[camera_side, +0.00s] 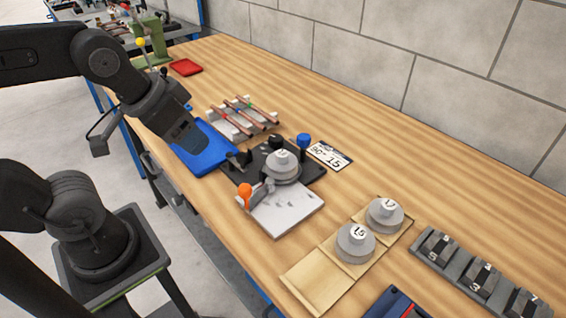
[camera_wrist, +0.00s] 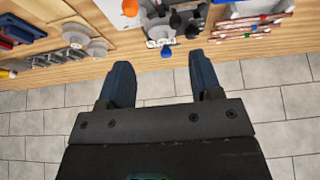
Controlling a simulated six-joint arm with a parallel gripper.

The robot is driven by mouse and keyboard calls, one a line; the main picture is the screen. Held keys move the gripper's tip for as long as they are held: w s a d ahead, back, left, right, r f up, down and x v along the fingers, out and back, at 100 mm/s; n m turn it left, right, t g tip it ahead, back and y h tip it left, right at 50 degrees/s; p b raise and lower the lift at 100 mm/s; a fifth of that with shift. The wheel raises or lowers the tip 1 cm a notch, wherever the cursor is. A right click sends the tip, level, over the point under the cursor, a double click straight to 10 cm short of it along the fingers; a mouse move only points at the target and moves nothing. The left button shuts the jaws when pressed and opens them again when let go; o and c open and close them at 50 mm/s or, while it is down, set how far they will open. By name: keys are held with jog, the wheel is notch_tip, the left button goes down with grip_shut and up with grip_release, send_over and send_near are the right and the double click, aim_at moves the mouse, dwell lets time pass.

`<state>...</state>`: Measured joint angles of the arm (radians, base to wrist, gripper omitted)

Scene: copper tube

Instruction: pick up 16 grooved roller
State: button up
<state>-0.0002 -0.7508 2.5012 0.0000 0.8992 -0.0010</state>
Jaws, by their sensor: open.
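Two grey grooved rollers sit on a wooden tray (camera_side: 312,282). The nearer roller (camera_side: 355,245) has a label that looks like 15, and the farther roller (camera_side: 384,216) has a label I cannot read for sure. A third grey roller (camera_side: 282,168) is mounted on the black bending fixture (camera_side: 312,177). I cannot tell which one is marked 16. My gripper (camera_side: 188,143) is open and empty, above the blue tray, left of the fixture and far from the wooden tray. In the wrist view my gripper's fingers (camera_wrist: 162,70) are apart, and the loose rollers (camera_wrist: 76,37) show at upper left.
A blue tray (camera_side: 207,158) and a rack with copper tubes (camera_side: 243,118) stand behind the fixture. An orange knob (camera_side: 245,189) and a blue knob (camera_side: 304,141) stick up. A card (camera_side: 330,156) lies beside it. A dark block rack (camera_side: 465,270) is at right. The bench's wall side is clear.

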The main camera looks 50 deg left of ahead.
dwell(0.4)
jog(key=o, duration=0.7)
jog(key=n+g+y, duration=0.2)
jog(key=n+y, duration=0.1)
jog(key=n, duration=0.6)
send_near(282, 154)
jog(key=x, duration=1.2)
jog(key=shift+a, duration=0.1)
